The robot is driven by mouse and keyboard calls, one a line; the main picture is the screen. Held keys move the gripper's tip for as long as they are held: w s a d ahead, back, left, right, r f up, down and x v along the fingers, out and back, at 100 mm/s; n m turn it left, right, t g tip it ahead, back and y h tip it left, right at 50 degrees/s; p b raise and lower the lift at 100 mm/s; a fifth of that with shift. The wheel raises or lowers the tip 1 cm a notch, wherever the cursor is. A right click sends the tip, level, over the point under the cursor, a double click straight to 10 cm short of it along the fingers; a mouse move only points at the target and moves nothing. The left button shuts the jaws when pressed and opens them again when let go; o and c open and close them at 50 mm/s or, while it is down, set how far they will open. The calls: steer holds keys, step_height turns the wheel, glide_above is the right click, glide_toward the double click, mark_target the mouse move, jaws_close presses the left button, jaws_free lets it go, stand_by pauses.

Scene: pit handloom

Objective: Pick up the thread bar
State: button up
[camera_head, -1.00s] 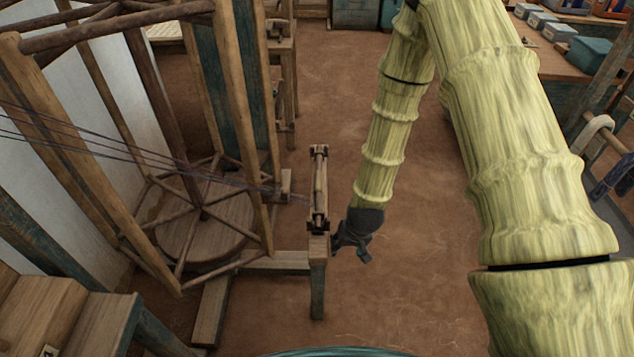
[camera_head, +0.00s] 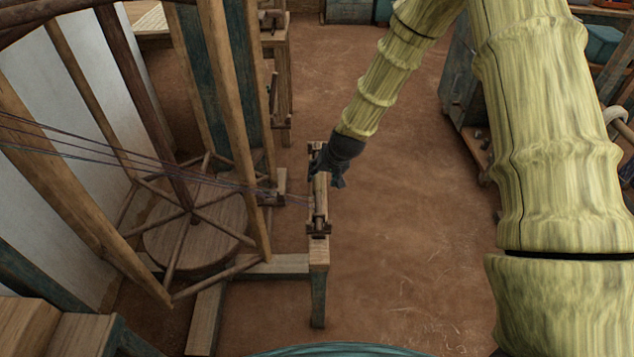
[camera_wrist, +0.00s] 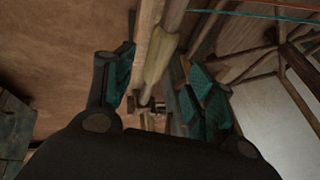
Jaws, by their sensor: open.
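The thread bar (camera_head: 320,190) is a pale wooden rod lying lengthwise on a narrow wooden stand beside the large reel. My gripper (camera_head: 332,172) is at the bar's far half in the head view and hides part of it. In the wrist view the thread bar (camera_wrist: 158,65) runs between the two teal-padded fingers of my gripper (camera_wrist: 160,95). The fingers are open, one on each side of the bar. I cannot tell whether either finger touches it.
The wooden reel frame (camera_head: 235,120) stands close on the left, with thin dark threads (camera_head: 120,158) running across it toward the stand. The stand's post (camera_head: 318,285) is at the near end. The brown floor (camera_head: 400,240) to the right is clear.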

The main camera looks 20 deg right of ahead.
mark_target(319, 180)
steer(key=shift+x, duration=3.2)
steer(key=shift+d, duration=0.2)
jaws_close()
steer(key=shift+r, duration=0.1)
